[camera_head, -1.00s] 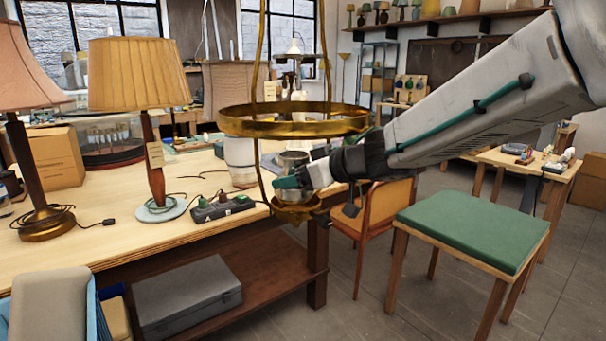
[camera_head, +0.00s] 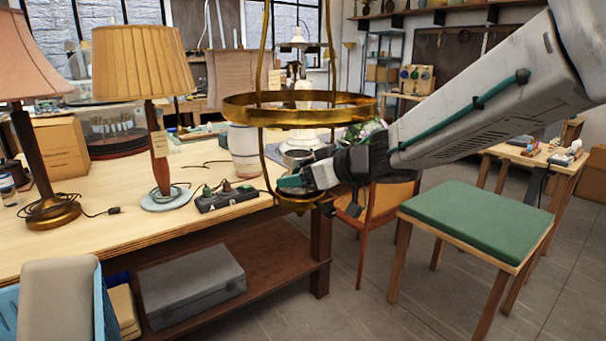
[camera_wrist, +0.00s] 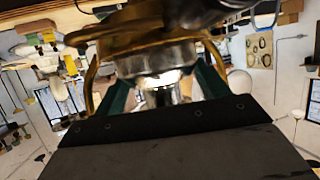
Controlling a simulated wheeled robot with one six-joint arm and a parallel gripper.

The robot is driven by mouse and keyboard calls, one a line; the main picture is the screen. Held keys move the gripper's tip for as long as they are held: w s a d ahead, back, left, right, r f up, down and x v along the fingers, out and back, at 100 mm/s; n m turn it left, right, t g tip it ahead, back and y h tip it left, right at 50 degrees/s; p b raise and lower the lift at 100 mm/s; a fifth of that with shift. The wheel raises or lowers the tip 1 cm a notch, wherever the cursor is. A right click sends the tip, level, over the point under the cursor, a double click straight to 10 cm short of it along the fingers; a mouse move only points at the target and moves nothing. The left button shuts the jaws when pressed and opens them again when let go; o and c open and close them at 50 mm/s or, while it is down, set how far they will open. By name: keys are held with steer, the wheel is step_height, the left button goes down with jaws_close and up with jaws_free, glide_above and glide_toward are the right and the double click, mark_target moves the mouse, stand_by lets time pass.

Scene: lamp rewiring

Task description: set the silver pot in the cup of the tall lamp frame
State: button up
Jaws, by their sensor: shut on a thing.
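The tall lamp frame is brass, with a wide ring (camera_head: 300,113) held by thin curved rods and a small cup (camera_head: 299,198) at its bottom. My gripper (camera_head: 291,183) reaches in from the right, below the ring and just above the cup. It is shut on the silver pot (camera_head: 297,157), which is inside the frame and mostly hidden by the fingers and the rod. In the wrist view the pot (camera_wrist: 158,62) sits between the green fingers, with brass around it. I cannot tell whether the pot's base touches the cup.
The workbench (camera_head: 100,235) behind the frame holds two shaded lamps, a black power strip (camera_head: 226,197) and a white jar (camera_head: 244,150). A green-topped stool (camera_head: 475,222) and an orange chair (camera_head: 385,215) stand to the right. Open floor lies in front.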

steer(key=shift+f, duration=0.1)
steer(key=o, duration=1.3)
steer(key=shift+c, duration=0.2)
steer(key=s+d+r+m+t+h, duration=0.2)
steer(key=d+r+m+t+h, duration=0.1)
steer(key=d, duration=0.6)
steer(key=s+d+r+m+t+h, duration=0.2)
steer(key=d+r+h, duration=0.15)
steer(key=d, duration=0.45)
steer(key=s+d+f+m+g+h, duration=0.1)
steer(key=s+d+f+m+h, duration=0.1)
steer(key=s+d+m+h, duration=0.5)
steer(key=s+d+f+n+g, duration=0.1)
steer(key=s+d+f+g, duration=0.45)
steer(key=s, duration=0.25)
steer(key=s+a+f+g+y, duration=0.1)
steer(key=s+a+f+g, duration=0.1)
steer(key=s, duration=0.6)
steer(key=s+a+f+g+y, duration=0.2)
steer(key=s+f+g, duration=0.1)
steer(key=s, duration=0.5)
steer(key=shift+a+n, duration=0.2)
steer(key=shift+n, duration=0.1)
